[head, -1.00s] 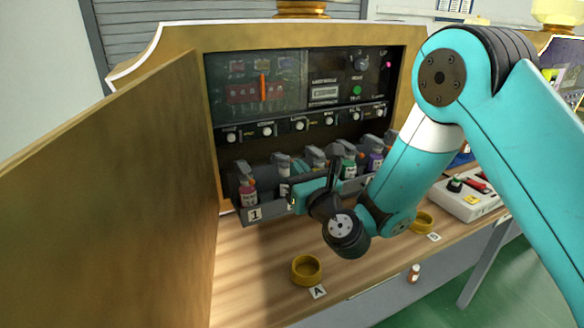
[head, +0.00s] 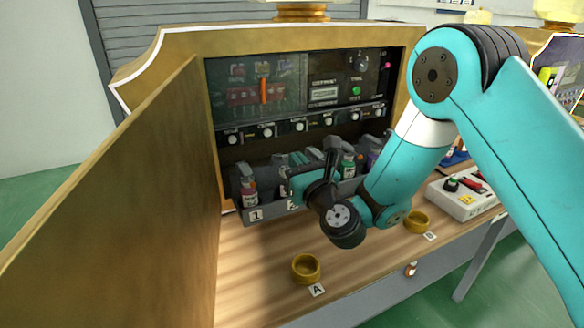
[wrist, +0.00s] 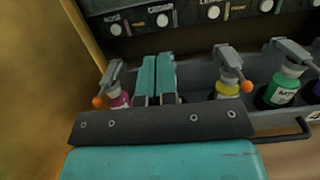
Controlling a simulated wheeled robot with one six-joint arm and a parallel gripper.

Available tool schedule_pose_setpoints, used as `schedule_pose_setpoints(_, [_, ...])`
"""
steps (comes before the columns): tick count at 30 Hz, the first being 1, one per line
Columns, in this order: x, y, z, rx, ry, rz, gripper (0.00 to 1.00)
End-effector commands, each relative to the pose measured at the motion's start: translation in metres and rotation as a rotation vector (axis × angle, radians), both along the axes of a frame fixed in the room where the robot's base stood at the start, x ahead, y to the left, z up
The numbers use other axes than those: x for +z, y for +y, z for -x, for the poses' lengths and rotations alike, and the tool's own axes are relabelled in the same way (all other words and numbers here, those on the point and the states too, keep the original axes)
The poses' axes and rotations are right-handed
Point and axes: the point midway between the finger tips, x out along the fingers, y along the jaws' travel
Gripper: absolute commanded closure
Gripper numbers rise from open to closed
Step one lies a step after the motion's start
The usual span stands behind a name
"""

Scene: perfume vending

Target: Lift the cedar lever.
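A CEDAR label sits above a white knob (wrist: 162,19) on the panel in the wrist view. Below the panel, a grey rack (wrist: 195,78) holds bottles under grey levers with orange tips. My gripper (wrist: 156,62) is in front of the second slot, between the pink bottle (wrist: 119,100) and the yellow bottle (wrist: 228,90). Its two teal fingers lie almost together, with only a thin gap and nothing visible between them. The fingers hide the second slot's bottle and lever, so contact with them cannot be told. In the head view my gripper (head: 298,183) reaches into the rack's left part.
The open golden door (head: 120,200) stands close on the left. Yellow cups (head: 306,268) and (head: 416,221) stand on the wooden counter (head: 260,250). A white control box (head: 470,195) stands to the right. The counter's front middle is mostly clear.

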Motion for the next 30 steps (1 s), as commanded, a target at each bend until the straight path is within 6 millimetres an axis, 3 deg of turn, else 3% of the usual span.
schedule_pose_setpoints(30, [0.014,0.003,-0.008,0.000,0.000,-0.001,1.00])
